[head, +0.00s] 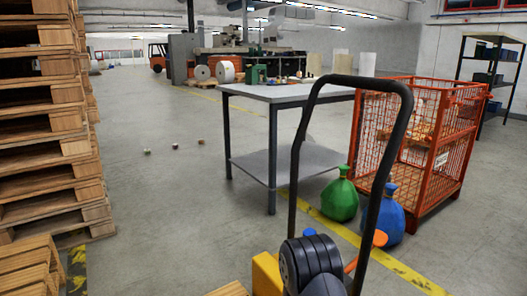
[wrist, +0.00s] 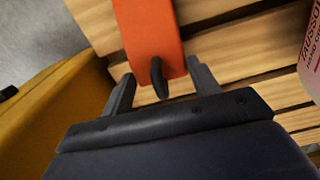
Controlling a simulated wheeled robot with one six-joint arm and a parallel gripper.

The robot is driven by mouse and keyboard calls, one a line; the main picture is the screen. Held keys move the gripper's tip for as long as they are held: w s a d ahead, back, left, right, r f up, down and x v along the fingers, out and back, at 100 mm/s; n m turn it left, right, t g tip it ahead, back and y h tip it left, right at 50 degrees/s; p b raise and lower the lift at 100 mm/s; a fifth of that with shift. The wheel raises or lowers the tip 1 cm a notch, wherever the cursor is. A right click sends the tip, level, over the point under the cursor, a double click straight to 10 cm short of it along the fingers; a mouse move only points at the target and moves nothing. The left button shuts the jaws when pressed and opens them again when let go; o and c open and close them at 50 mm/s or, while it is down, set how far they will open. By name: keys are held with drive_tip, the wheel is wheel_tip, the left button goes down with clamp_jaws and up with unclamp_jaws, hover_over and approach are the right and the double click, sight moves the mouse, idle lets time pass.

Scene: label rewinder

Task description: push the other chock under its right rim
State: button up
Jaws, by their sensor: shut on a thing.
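In the wrist view my gripper (wrist: 160,70) has its two dark fingers on either side of an orange piece (wrist: 148,28), which I take to be a chock. A short dark peg or loop stands on the orange piece between the fingers. The orange piece lies over wooden slats (wrist: 235,65) and runs out of the picture at the top. A pale, rounded thing with red lettering (wrist: 313,50) shows at the right edge, apart from the gripper; most of it is out of view. No second chock can be made out, and the gripper cannot be made out in the head view.
A yellow body (wrist: 55,105) is close on the left. In the head view, a black loop handle (head: 408,105) rises in front. Beyond stand a grey table (head: 290,93), a green bag (head: 340,200), a blue bag (head: 385,215) and a red cage (head: 440,160). Pallets (head: 45,120) are stacked left.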

drive_tip(key=shift+r+p, duration=2.25)
drive_tip(key=shift+r, duration=1.3)
